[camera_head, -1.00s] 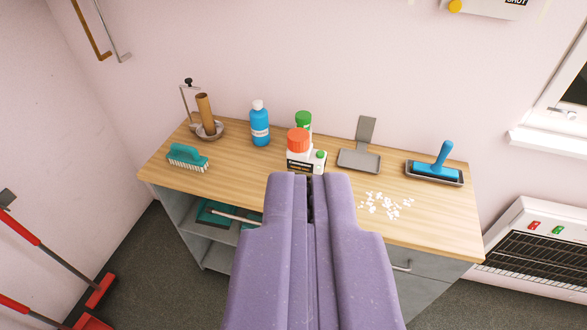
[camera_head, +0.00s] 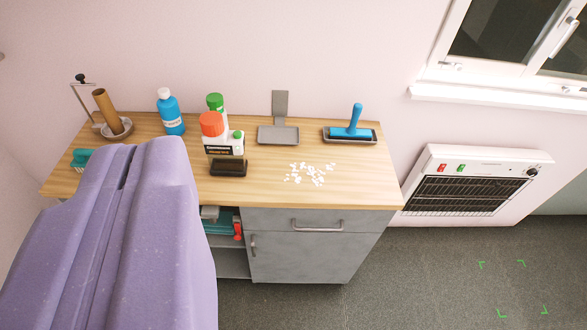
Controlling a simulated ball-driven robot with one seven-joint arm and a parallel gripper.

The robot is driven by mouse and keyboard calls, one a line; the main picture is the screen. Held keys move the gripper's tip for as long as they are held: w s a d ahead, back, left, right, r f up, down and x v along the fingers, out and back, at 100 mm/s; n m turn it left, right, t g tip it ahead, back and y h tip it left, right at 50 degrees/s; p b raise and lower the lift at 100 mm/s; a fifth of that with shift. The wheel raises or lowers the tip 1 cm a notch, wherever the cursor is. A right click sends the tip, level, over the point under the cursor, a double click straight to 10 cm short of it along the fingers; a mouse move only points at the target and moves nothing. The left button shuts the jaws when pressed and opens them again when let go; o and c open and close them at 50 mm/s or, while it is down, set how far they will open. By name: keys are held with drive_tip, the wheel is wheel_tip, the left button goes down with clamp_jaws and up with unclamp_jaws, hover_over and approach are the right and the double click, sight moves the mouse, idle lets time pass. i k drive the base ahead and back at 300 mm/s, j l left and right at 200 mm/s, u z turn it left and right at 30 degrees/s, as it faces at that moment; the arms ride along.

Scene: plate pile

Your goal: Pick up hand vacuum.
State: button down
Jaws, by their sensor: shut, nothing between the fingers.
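My purple gripper (camera_head: 138,150) is at the lower left, pointing toward the wooden counter (camera_head: 355,190). Its jaws are shut and empty, and it hides the counter's left front. I cannot clearly make out a hand vacuum. A blue-handled tool (camera_head: 354,123) stands in a dark tray at the counter's back right, well to the right of my gripper. A dark block (camera_head: 228,168) lies near the counter's middle, in front of a white container. Neither is clearly a vacuum.
Bottles (camera_head: 171,113), a grey dustpan-like scoop (camera_head: 278,132), white scraps (camera_head: 310,174), a teal brush (camera_head: 81,158) and a brown tube on a stand (camera_head: 107,110) are on the counter. A heater (camera_head: 468,185) hangs at the right.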

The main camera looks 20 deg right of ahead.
sight(226, 155)
drive_tip(key=z, duration=0.45)
drive_tip(key=i+j+z, duration=0.35)
drive_tip(key=z, duration=0.15)
drive_tip(key=i+j+z, duration=0.3)
drive_tip(key=j+z, duration=0.15)
drive_tip(key=j, duration=0.15)
drive_tip(key=i+j, duration=0.15)
drive_tip(key=j, duration=0.2)
drive_tip(key=i+j+z, duration=0.1)
drive_tip(key=j, duration=0.25)
drive_tip(key=i+j, duration=0.15)
drive_tip(key=j, duration=0.25)
drive_tip(key=i+j+z, duration=0.1)
drive_tip(key=j, duration=0.25)
drive_tip(key=i+j, duration=0.15)
drive_tip(key=j, duration=0.25)
